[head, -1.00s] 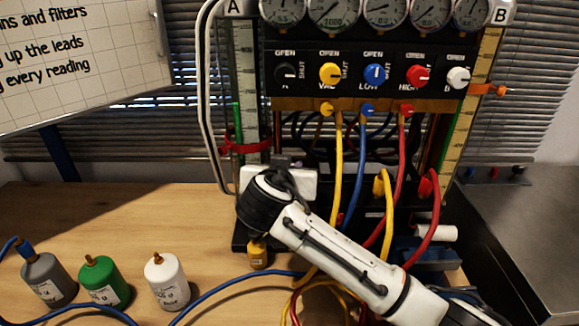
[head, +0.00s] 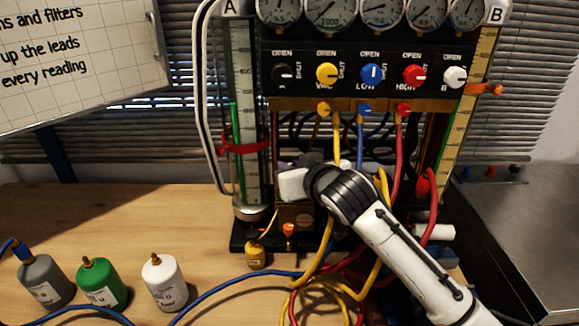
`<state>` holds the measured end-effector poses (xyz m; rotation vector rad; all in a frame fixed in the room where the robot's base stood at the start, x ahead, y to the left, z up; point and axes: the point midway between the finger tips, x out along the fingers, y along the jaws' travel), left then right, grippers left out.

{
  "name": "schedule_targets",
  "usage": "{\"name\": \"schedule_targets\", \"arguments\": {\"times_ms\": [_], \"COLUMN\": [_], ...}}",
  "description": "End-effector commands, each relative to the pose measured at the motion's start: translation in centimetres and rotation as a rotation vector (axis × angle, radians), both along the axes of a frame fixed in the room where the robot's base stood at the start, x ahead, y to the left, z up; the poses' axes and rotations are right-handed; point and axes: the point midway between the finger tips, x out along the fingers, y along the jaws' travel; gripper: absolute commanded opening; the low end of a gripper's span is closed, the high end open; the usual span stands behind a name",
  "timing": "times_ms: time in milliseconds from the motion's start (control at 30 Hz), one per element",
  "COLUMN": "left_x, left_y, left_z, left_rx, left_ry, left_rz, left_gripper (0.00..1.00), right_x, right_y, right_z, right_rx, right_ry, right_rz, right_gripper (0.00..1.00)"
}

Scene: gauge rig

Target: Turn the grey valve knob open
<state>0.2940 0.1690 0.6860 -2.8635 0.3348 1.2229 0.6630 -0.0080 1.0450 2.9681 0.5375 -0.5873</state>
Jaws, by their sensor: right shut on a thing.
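The pale grey-white valve knob (head: 455,77) is at the right end of the row on the black panel. "OPEN" is printed above it; its pointer seems to face right, but it is small. A black knob (head: 283,73) is at the row's left end. My right gripper (head: 288,174) is low in front of the rig, well below and left of the pale knob, touching no knob on the panel. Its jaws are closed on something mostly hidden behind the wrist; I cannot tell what. My left gripper is out of view.
Yellow (head: 327,74), blue (head: 372,75) and red (head: 414,76) knobs sit between the end knobs, under several gauges. Coloured hoses hang below the panel. Grey (head: 45,280), green (head: 104,284) and white (head: 165,283) bottles stand front left.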

Motion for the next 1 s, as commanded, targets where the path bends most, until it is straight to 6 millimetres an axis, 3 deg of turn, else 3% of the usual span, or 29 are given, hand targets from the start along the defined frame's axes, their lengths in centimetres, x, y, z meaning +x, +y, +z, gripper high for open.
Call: {"name": "schedule_targets", "arguments": {"times_ms": [300,800,833,933,1000], "left_x": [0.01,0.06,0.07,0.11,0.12], "left_y": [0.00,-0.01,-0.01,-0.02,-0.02], "left_z": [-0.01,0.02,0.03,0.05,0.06], "left_rx": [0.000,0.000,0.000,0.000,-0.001], "left_ry": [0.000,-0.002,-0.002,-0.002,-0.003], "left_rz": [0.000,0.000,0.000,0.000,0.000], "left_gripper": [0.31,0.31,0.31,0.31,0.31], "right_x": [0.10,0.07,0.07,0.07,0.09], "right_y": [-0.30,-0.24,-0.24,-0.24,-0.23], "right_z": [-0.17,-0.24,-0.25,-0.22,-0.18], "right_rx": [-0.002,-0.003,-0.003,-0.003,-0.002], "right_ry": [0.004,0.006,0.006,0.005,0.004], "right_rz": [0.121,0.145,0.145,0.145,0.145], "right_gripper": [0.00,0.00,0.22,0.39,0.39]}}
